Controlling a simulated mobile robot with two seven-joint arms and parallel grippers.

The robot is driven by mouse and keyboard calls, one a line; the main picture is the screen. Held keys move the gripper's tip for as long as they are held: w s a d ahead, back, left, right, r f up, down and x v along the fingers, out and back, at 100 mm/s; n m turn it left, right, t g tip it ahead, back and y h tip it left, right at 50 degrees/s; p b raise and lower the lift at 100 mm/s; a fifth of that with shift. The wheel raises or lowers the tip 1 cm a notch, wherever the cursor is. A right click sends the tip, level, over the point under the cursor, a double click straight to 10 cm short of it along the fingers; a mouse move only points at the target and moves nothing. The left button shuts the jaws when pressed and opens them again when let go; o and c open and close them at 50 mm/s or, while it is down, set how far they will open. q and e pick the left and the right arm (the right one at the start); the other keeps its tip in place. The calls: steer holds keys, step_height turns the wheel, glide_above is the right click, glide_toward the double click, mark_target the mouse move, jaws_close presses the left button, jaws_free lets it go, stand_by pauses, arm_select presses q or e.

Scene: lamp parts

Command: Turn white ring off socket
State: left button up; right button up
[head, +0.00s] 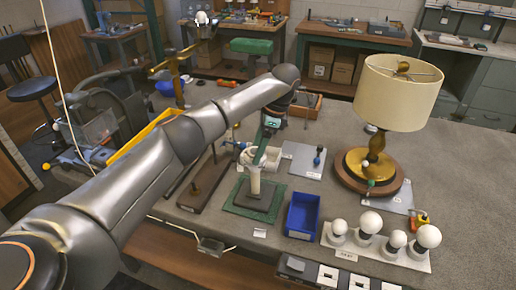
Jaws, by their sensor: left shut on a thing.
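My left gripper (262,150) reaches down over a small upright stand and is shut on the white ring (270,158) at the top of the stand. The socket inside the ring is mostly hidden by the gripper and is too small to make out. I cannot tell whether the ring is still threaded on the socket. My right gripper is not in view.
A blue bin (302,214) stands right of the stand. Several white bulbs (370,222) sit on a white tray (383,252) at the front right. A lamp with a cream shade (398,95) stands behind them. Grey worktop (470,190) is free at the right.

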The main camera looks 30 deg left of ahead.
arm_select(q)
steer(key=shift+r, duration=0.65)
steer(key=shift+r, duration=1.65)
steer(key=shift+r, duration=0.1)
steer(key=shift+r, duration=1.9)
